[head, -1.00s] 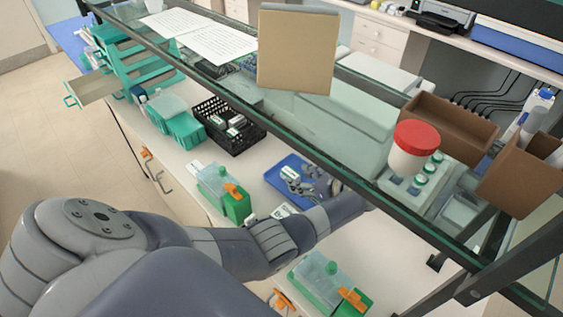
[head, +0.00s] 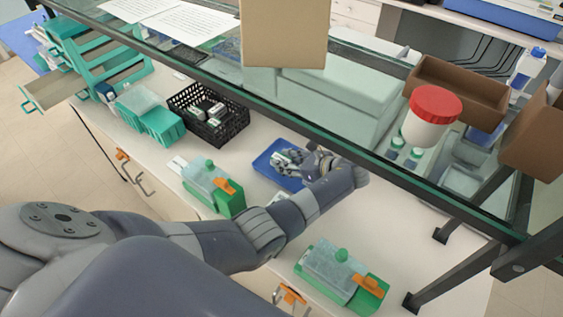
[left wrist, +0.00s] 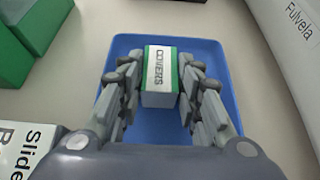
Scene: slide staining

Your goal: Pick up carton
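The carton (left wrist: 160,75) is a small white and green box marked "COVERS". It sits in a blue tray (left wrist: 214,52), which also shows in the head view (head: 264,170). My left gripper (left wrist: 160,68) is open, with its fingers on either side of the carton and narrow gaps visible. In the head view, my left gripper (head: 300,160) is over the tray under the glass shelf and hides part of the carton. My right gripper is not in view.
A glass shelf (head: 285,122) overhangs the bench. A black basket (head: 215,132) with small boxes and a green staining box (head: 222,195) stand left of the tray. Another green box (head: 340,275) stands in front. A "Slide" box (left wrist: 28,148) lies beside the tray.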

